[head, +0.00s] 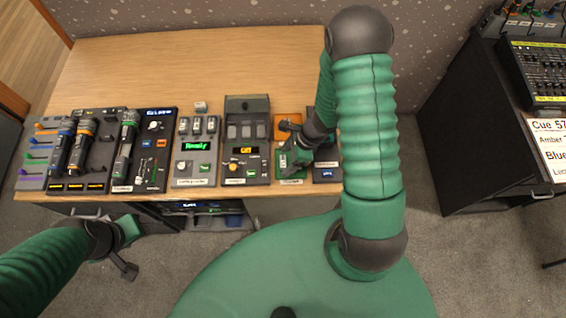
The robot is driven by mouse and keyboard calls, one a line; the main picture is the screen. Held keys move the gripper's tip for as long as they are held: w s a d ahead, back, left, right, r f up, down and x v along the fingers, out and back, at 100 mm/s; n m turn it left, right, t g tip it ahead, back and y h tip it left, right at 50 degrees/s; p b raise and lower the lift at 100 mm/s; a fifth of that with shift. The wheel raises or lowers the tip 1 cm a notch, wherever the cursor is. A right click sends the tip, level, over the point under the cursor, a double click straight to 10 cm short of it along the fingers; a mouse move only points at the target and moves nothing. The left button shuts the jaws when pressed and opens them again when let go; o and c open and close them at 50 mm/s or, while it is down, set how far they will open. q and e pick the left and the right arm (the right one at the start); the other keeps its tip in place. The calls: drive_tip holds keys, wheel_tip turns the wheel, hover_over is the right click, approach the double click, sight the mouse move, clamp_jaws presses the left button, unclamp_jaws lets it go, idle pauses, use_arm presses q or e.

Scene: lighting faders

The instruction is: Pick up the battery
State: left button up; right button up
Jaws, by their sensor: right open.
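A small light-grey block (200,106), which looks like a battery, sits on the desk just behind a panel with a green "Ready" display (195,146). Similar grey blocks (197,125) stand in a row in that panel; I cannot tell for sure which is the battery. My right gripper (288,146) is open over the orange-and-green panel (289,173), right of the blocks and apart from them. My arm hides part of the panels there. My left gripper (130,248) is low at the left, in front of the desk edge, with its fingers apart and nothing between them.
The wooden desk (180,65) is clear at the back. Flashlights (82,145), a fader panel (38,155) and other control panels line its front edge. A grey panel with a raised back (247,140) stands between the blocks and my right gripper. A black mixer cabinet (470,120) is at the right.

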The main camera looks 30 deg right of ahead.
drive_tip(key=shift+w+a+f, duration=0.1)
drive_tip(key=shift+f, duration=0.25)
drive_tip(key=shift+r, duration=0.1)
drive_tip(key=c, duration=1.4)
drive_tip(key=shift+c, duration=0.3)
